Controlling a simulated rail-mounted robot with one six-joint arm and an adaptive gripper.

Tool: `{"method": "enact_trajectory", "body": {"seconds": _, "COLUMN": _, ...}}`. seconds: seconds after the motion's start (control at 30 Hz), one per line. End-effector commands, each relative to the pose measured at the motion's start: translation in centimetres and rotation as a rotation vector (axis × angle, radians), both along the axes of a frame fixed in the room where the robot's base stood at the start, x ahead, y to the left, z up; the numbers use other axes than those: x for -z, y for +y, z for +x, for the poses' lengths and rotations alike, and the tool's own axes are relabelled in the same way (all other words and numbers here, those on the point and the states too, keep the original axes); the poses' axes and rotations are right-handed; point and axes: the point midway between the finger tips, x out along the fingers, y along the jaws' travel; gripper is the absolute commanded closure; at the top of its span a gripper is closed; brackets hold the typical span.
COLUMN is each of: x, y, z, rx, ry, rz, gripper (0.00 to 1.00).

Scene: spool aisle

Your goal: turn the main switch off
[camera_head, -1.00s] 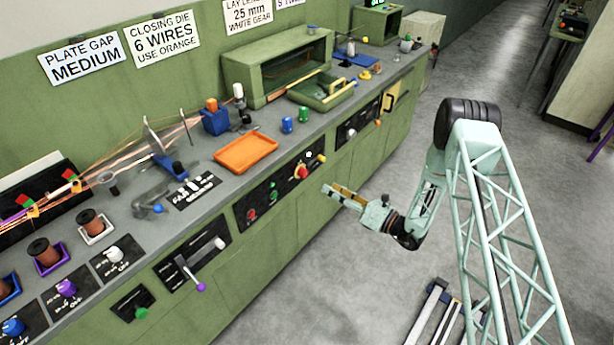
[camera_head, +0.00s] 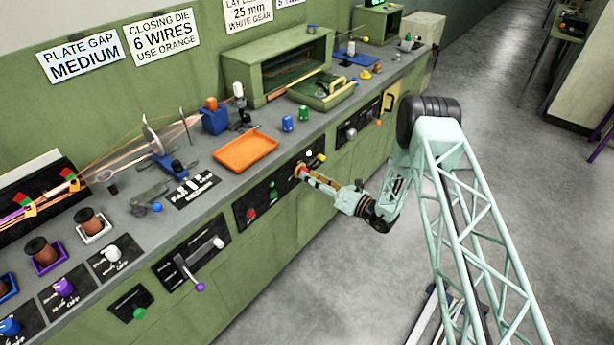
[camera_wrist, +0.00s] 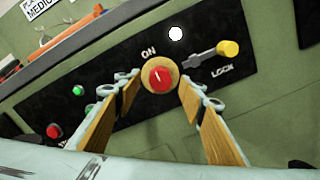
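The main switch is a red round knob (camera_wrist: 160,79) on a yellowish disc, set in a black panel on the bench front. Its small white mark points up toward the word ON. In the head view only a bit of the knob (camera_head: 302,170) shows beside my fingertips. My gripper (camera_head: 309,177) reaches the panel from the right. In the wrist view my gripper (camera_wrist: 162,88) is open, with one wooden-faced finger on each side of the knob and clear gaps between. I cannot tell whether the fingertips are level with the knob or short of it.
A yellow-knobbed lever (camera_wrist: 228,48) marked LOCK sits just right of the switch. A white round spot (camera_wrist: 176,33) is above it. Green (camera_wrist: 78,90) and red (camera_wrist: 55,131) buttons lie to the left. An orange tray (camera_head: 246,152) stands on the bench top above.

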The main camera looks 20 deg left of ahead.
Motion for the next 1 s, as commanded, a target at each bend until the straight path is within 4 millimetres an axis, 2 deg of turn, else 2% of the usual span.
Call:
{"method": "enact_trajectory", "body": {"seconds": 0.27, "x": 0.0, "y": 1.8, "z": 0.6, "rx": 0.001, "ry": 0.000, "rz": 0.001, "gripper": 0.63}}
{"method": "enact_trajectory", "body": {"seconds": 0.63, "x": 0.0, "y": 1.9, "z": 0.7, "rx": 0.001, "ry": 0.001, "rz": 0.001, "gripper": 0.63}}
{"method": "enact_trajectory", "body": {"seconds": 0.9, "x": 0.0, "y": 1.9, "z": 0.7, "rx": 0.001, "ry": 0.001, "rz": 0.001, "gripper": 0.87}}
{"method": "enact_trajectory", "body": {"seconds": 1.0, "x": 0.0, "y": 1.9, "z": 0.7, "rx": 0.001, "ry": 0.001, "rz": 0.001, "gripper": 0.87}}
